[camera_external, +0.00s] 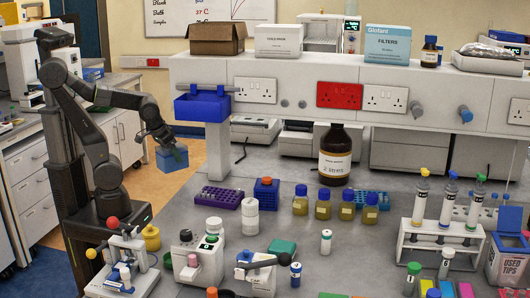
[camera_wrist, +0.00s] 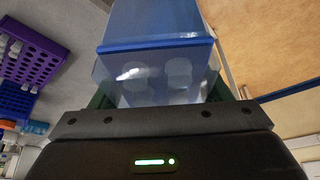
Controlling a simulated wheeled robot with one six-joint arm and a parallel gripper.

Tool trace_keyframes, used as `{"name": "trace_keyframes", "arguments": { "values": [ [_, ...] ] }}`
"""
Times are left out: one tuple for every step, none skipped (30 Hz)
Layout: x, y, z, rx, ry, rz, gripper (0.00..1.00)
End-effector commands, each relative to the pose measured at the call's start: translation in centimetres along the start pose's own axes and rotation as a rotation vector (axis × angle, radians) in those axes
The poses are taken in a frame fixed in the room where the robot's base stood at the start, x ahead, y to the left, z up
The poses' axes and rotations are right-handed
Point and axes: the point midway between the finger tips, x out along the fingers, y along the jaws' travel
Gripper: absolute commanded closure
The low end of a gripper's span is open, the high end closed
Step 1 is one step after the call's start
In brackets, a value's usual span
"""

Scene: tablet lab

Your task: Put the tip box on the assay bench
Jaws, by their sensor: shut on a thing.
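The tip box (camera_external: 172,158) is a small blue box held in the air to the left of the assay bench's edge. My gripper (camera_external: 158,138) is shut on it from above. In the wrist view the box (camera_wrist: 158,75) fills the space between the fingers, with a blue lid part and a clear, bluish body. The assay bench (camera_external: 270,215) is the grey worktop at the middle and right, crowded with bottles and racks. The fingertips are partly hidden by the box.
A purple rack (camera_external: 219,198) lies near the bench's left edge, beside a white bottle (camera_external: 250,216) and an orange-topped blue block (camera_external: 266,190). A large brown bottle (camera_external: 335,155) stands behind. A shelf with a blue bin (camera_external: 202,106) overhangs the bench. Some bare worktop shows between racks and shelf.

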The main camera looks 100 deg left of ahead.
Motion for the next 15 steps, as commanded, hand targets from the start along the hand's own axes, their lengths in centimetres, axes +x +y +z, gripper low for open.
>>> {"name": "trace_keyframes", "arguments": {
  "values": [
    [0.1, -0.7, -0.9, -0.001, -0.001, 0.001, 0.56],
    [0.2, -0.9, -1.4, 0.007, -0.001, 0.004, 0.56],
    [0.2, -1.4, -2.1, 0.017, 0.0, 0.009, 0.56],
    [0.2, -1.7, -2.7, 0.024, 0.001, 0.012, 0.56],
    [0.2, -2.0, -3.2, 0.031, 0.001, 0.015, 0.56],
    [0.3, -2.5, -3.9, 0.042, 0.0, 0.02, 0.56],
    [0.3, -2.9, -4.4, 0.05, -0.001, 0.023, 0.56],
    [0.3, -3.3, -4.9, 0.058, -0.001, 0.027, 0.56],
    [0.3, -3.9, -5.6, 0.069, 0.0, 0.031, 0.56],
    [0.4, -4.4, -6.1, 0.078, 0.0, 0.035, 0.56],
    [0.4, -4.8, -6.6, 0.086, -0.001, 0.039, 0.56],
    [0.4, -5.5, -7.3, 0.098, 0.0, 0.043, 0.56],
    [0.4, -6.1, -7.8, 0.107, 0.0, 0.047, 0.56],
    [0.4, -6.6, -8.3, 0.116, 0.0, 0.051, 0.56],
    [0.4, -7.4, -9.0, 0.129, 0.0, 0.056, 0.56]
  ]
}}
